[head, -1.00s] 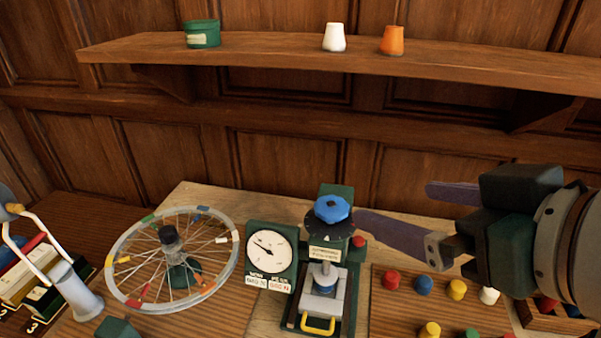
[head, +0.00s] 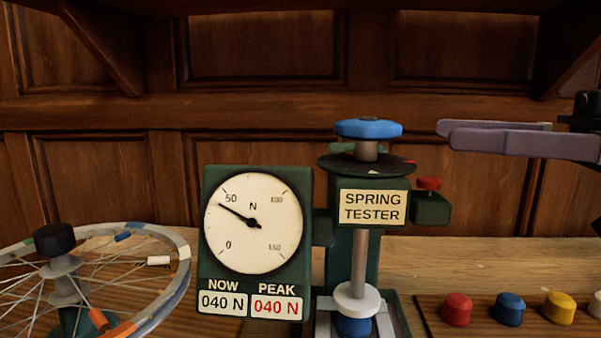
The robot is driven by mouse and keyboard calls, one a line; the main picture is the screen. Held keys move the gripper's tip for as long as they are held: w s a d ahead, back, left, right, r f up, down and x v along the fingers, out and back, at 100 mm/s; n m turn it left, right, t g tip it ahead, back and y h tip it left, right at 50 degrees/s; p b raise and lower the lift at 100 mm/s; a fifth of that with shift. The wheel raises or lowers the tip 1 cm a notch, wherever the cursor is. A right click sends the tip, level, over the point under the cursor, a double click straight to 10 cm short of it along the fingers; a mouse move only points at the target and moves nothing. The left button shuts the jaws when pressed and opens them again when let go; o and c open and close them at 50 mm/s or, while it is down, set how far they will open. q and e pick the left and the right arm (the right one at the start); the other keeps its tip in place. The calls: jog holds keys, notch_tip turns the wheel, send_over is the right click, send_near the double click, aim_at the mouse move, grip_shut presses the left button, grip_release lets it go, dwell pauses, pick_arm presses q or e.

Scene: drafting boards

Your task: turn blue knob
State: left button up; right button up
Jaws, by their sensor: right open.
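The blue knob (head: 368,129) sits on top of the green spring tester, above a dark round disc (head: 366,165). The tester's sign (head: 374,208) reads "SPRING TESTER". Its dial (head: 253,223) has the needle a little below 50, and the readouts show NOW 040 N and PEAK 040 N. A shaft runs down to a white collar (head: 357,299) over a blue piece. My right gripper (head: 446,134) is open and empty, its purple-grey fingers pointing left at about knob height, to the right of the knob and apart from it. My left gripper is not in view.
A red button (head: 429,184) on a green box sticks out at the tester's right. A spoked wheel (head: 165,300) stands at the left. Red (head: 457,308), blue (head: 509,308) and yellow (head: 559,307) pegs stand on a board at the right. A wooden wall is behind.

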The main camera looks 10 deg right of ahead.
aim_at(336, 125)
jog(key=p+x, duration=0.2)
jog(key=x, duration=0.7)
jog(key=shift+w+a, duration=0.1)
jog(key=shift+a, duration=0.3)
jog(key=c, duration=1.2)
jog(key=shift+r, duration=0.1)
jog(key=shift+c, duration=0.2)
